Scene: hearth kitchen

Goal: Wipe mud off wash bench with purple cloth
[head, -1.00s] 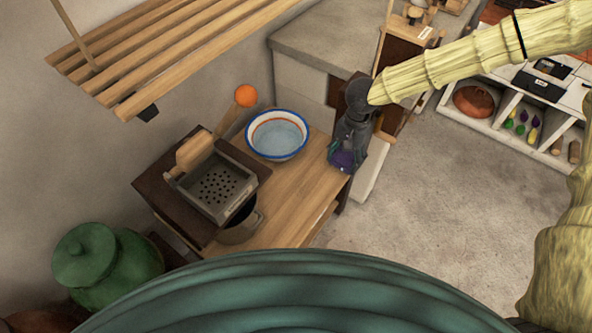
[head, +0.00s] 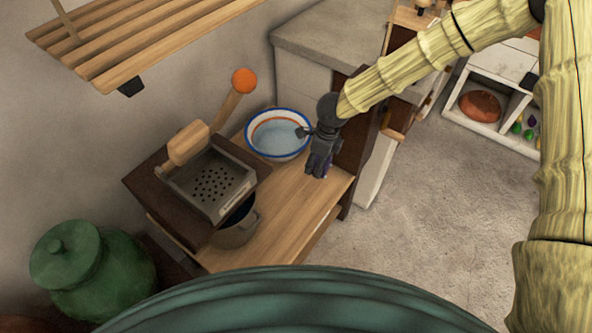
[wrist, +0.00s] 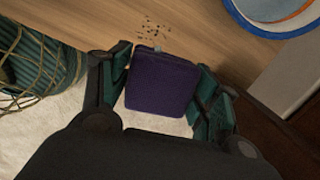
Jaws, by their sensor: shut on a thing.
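The wash bench (head: 296,222) is a light wooden top against the wall. It also shows in the wrist view (wrist: 60,18), with a small scatter of dark mud specks (wrist: 152,30) near its edge. My gripper (head: 318,170) is at the bench's right end, just in front of the basin. In the wrist view my gripper (wrist: 160,75) is shut on the purple cloth (wrist: 160,84), a thick folded pad between the green fingers. The specks lie just beyond the pad's far edge. Only a sliver of purple shows in the head view, and I cannot tell whether the pad touches the wood.
A white basin with a blue rim (head: 278,133) stands behind my gripper. A dark box with a perforated metal tray (head: 212,185) and a pot (head: 237,228) occupy the bench's left part. A slatted shelf (head: 150,45) hangs above. A green lidded jar (head: 95,275) is at lower left.

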